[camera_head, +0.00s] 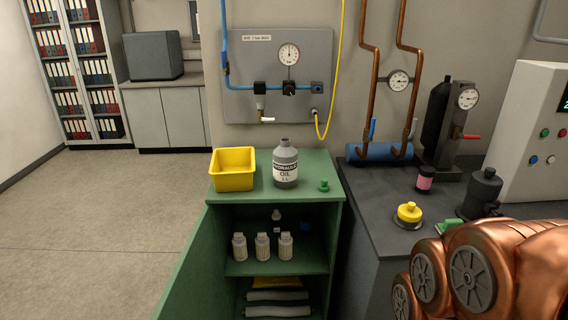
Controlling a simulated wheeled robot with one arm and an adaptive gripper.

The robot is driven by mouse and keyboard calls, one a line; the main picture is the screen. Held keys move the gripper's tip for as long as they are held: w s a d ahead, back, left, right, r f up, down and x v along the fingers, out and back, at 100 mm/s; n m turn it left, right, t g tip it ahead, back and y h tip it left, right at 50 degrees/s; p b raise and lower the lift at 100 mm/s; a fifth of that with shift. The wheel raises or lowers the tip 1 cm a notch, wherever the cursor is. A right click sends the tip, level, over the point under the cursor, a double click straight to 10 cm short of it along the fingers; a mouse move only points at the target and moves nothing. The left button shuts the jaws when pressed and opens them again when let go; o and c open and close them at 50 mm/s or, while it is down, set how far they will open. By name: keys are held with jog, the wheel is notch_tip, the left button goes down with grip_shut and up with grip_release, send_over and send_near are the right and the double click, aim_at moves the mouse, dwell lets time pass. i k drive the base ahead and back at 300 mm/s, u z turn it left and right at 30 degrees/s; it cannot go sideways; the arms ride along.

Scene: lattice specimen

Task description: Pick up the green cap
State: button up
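The green cap (324,185) is small and stands on top of the green cabinet (305,180), near its right edge. It is apart from the grey bottle labelled hydraulic oil (285,165), which stands upright to its left. The bottle's top shows no green cap on it. My copper-coloured arm fills the lower right corner, well to the right of the cap.
A yellow bin (233,169) stands left of the bottle. The cabinet's door (185,275) hangs open, with white bottles (262,246) inside. The dark bench (375,210) at right holds a yellow-topped item (409,214), a pink-labelled jar (425,179) and a dark canister (483,190).

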aim_at(324, 187)
jog(key=k, duration=0.65)
jog(key=z, duration=0.3)
jog(key=i, duration=0.75)
jog(key=u, duration=0.25)
jog(key=i, duration=0.65)
jog(key=u, duration=1)
jog(key=i, duration=0.25)
jog(key=u, duration=0.3)
